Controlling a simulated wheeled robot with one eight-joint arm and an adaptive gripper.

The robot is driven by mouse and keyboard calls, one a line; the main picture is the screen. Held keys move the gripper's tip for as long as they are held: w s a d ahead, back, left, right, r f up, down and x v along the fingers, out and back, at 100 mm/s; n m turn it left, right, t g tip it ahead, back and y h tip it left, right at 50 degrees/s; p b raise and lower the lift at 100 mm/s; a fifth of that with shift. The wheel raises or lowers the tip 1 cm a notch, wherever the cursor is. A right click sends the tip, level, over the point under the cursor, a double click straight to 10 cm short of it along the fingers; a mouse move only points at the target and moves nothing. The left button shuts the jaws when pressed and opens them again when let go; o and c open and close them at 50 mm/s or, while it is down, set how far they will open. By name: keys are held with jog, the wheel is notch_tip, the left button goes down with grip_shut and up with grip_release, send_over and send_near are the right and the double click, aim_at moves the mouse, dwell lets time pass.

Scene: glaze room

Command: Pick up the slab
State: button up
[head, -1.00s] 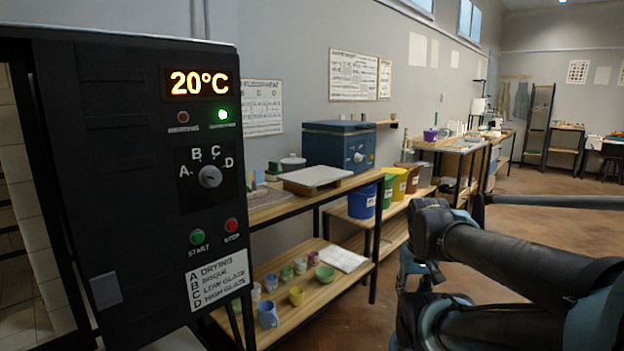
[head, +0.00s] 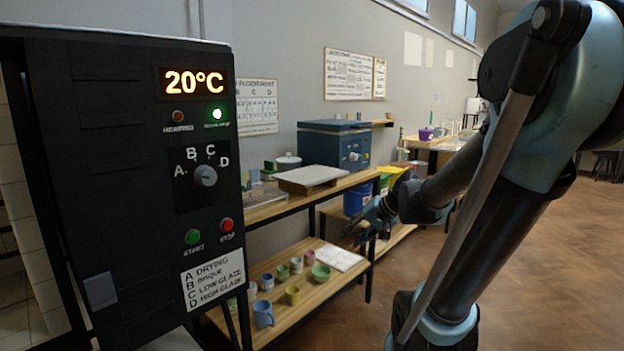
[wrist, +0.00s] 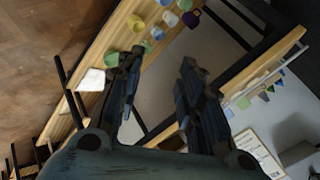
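A flat pale slab (head: 312,175) lies on the top of the wooden bench, in front of the blue box-shaped kiln. A second flat white piece (head: 338,257) lies on the bench's lower shelf; it also shows in the wrist view (wrist: 92,79). I cannot tell for certain which one the task names. My gripper (head: 364,232) is in front of the bench's right end, below the top's height and apart from both pieces. In the wrist view its two dark fingers (wrist: 157,72) are spread, with nothing held between them.
Several cups and bowls, including a green bowl (head: 321,272) and a blue mug (head: 263,314), stand on the lower shelf. The blue kiln (head: 325,145) and coloured buckets (head: 357,198) are close by. A black control panel (head: 130,200) fills the left. The floor at right is open.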

jog(key=w+a+r+m+t+y, duration=0.1)
jog(key=w+a+r+y, duration=0.15)
jog(key=w, duration=0.35)
jog(key=w+a+r+m+t+y, duration=0.1)
jog(key=w+a+r+m+t, duration=0.15)
jog(key=w, duration=0.35)
jog(key=m+t+y, duration=0.3)
jog(key=m+t, duration=0.1)
send_near(313, 175)
jog(key=shift+n+g+h, duration=0.25)
jog(key=x, duration=1)
jog(key=shift+w+a+f, duration=0.1)
jog(key=shift+w+a, duration=0.05)
jog(key=shift+w, duration=0.25)
jog(key=shift+c, duration=0.6)
jog(key=shift+s, duration=0.1)
grip_shut()
